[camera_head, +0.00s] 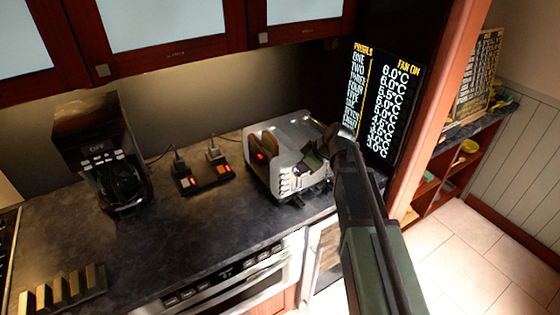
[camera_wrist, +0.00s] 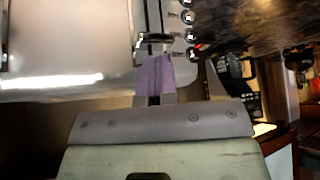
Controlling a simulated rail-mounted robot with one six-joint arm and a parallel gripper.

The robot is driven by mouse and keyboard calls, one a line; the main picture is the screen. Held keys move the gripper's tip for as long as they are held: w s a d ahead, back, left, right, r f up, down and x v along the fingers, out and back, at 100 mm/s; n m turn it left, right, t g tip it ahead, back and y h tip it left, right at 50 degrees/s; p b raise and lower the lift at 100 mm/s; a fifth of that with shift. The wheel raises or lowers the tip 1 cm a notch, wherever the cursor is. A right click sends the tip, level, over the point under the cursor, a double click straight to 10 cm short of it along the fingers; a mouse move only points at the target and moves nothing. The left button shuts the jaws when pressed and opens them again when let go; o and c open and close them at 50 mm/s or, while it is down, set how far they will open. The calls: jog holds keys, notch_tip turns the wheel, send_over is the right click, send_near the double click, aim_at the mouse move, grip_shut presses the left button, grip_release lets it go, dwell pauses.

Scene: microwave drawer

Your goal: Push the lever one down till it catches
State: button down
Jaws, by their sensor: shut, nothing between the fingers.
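A silver toaster (camera_head: 262,179) stands on the dark counter, with a small red light on its left slot area. In the wrist view its shiny metal side (camera_wrist: 60,60) fills the left, with a column of round buttons (camera_wrist: 188,18). A small metal lever (camera_wrist: 153,42) sticks out beside these buttons. My gripper (camera_wrist: 155,65) is shut and empty, its purple fingertips right at the lever; I cannot tell whether they touch. In the head view my gripper (camera_head: 310,167) is at the toaster's right end and hides the levers there.
A power strip (camera_head: 205,178) with plugs and a coffee maker (camera_head: 112,160) stand left of the toaster. A dark panel with a lit list (camera_head: 385,100) rises behind it on the right. Red-framed cabinets (camera_head: 170,50) hang above. Bare counter (camera_head: 190,230) lies in front.

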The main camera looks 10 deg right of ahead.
jog(key=shift+f+b, duration=3.3)
jog(key=shift+f, duration=0.2)
jog(key=shift+r, duration=0.1)
jog(key=s, duration=0.1)
jog(key=s+d+r+p, duration=0.1)
jog(key=shift+s+d, duration=0.1)
jog(key=shift+s, duration=0.25)
jog(key=s+r+p, duration=0.2)
jog(key=r+p, duration=0.1)
jog(key=d+r+p, duration=0.1)
jog(key=r+p, duration=0.1)
jog(key=shift+s+d, duration=0.1)
jog(key=shift+s, duration=0.3)
